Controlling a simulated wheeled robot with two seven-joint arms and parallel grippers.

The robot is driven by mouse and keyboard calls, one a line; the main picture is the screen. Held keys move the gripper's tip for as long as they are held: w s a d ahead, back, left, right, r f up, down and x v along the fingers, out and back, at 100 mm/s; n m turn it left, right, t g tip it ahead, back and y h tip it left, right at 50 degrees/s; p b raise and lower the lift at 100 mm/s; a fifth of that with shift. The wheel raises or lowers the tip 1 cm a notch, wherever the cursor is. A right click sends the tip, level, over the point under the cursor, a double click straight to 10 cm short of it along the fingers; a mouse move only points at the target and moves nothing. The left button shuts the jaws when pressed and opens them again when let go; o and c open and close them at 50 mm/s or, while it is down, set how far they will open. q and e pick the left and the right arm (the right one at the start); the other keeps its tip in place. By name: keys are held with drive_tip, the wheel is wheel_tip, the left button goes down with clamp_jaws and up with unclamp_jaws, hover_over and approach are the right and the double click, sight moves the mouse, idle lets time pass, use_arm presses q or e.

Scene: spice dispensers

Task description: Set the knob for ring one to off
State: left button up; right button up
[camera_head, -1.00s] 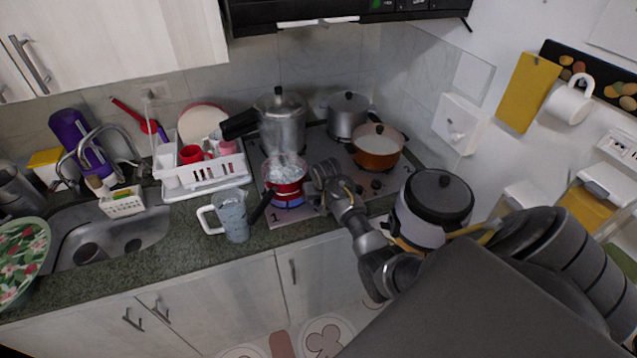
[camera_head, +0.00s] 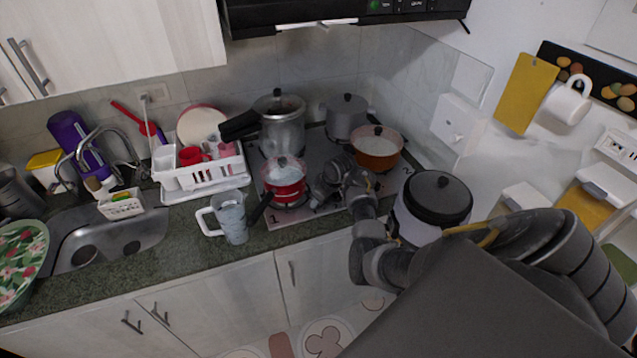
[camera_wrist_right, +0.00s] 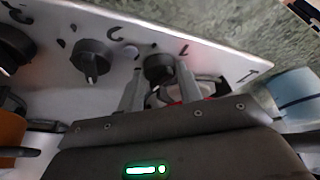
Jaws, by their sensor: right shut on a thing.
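The black knob (camera_wrist_right: 158,68) nearest the stove corner marked 1 sits between the two fingers of my right gripper (camera_wrist_right: 158,85) in the right wrist view. The fingers are shut on its sides. In the head view my right gripper (camera_head: 317,202) is at the front of the stove panel (camera_head: 318,160), just right of the red pot (camera_head: 287,186), and hides the knob. No blue glow shows under this pot. A second black knob (camera_wrist_right: 92,58) stands to the left in the wrist view. My left gripper is not in view.
An orange pot (camera_head: 377,148) and a grey pot (camera_head: 346,117) stand behind my gripper. A rice cooker (camera_head: 435,205) stands to the right.

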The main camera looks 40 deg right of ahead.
drive_tip(key=shift+d+n+y, duration=0.15)
drive_tip(key=shift+n+y, duration=0.25)
drive_tip(key=shift+n, duration=0.7)
drive_tip(key=shift+r, duration=0.1)
drive_tip(key=o, duration=1)
drive_tip(key=shift+r, duration=0.5)
drive_tip(key=v, duration=0.9)
drive_tip(key=shift+r, duration=0.35)
drive_tip(key=shift+d, duration=0.2)
